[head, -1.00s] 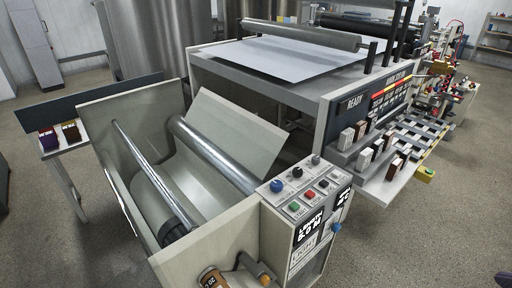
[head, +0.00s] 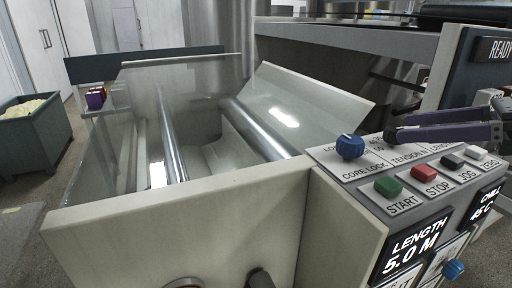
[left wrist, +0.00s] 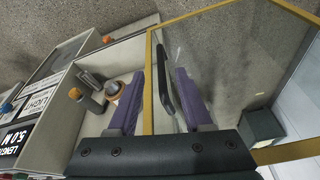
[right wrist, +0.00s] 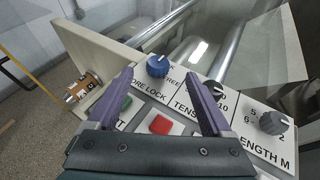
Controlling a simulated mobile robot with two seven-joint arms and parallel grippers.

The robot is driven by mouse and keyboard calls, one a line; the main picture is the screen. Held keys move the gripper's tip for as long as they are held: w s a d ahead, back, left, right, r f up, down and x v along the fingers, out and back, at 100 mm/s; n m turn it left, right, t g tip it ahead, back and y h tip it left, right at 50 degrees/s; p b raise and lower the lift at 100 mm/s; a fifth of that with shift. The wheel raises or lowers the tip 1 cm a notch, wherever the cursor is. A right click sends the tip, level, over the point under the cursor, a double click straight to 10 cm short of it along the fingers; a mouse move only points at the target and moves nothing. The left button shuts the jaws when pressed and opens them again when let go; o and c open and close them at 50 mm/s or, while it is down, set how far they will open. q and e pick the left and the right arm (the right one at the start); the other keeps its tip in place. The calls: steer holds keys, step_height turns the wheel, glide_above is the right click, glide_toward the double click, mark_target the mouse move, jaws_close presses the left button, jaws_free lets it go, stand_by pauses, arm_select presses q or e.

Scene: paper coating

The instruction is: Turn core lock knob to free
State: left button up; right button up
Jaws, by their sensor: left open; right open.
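The blue core lock knob (head: 350,147) stands on the sloping control panel, above the CORE LOCK label. In the right wrist view the knob (right wrist: 157,66) is beyond the fingertips, with the word FREE to its right. Its pointer setting is too small to tell. My right gripper (head: 394,128) is open and empty, to the right of the knob and above the panel, apart from it. My left gripper (left wrist: 160,74) is open and empty in the left wrist view, with a yellow-edged clear panel (left wrist: 225,60) running past its fingers. It is not in the head view.
The unwinder trough wall (head: 180,205) lies left of the panel.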

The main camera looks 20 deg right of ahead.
mark_target(353, 139)
steer(key=shift+w+f+n+g, duration=0.25)
steer(key=shift+f+n+g, duration=0.15)
steer(key=shift+f+n, duration=0.15)
steer(key=x, duration=0.9)
steer(key=shift+w+a, duration=0.15)
steer(key=shift+a, duration=0.2)
jaws_close()
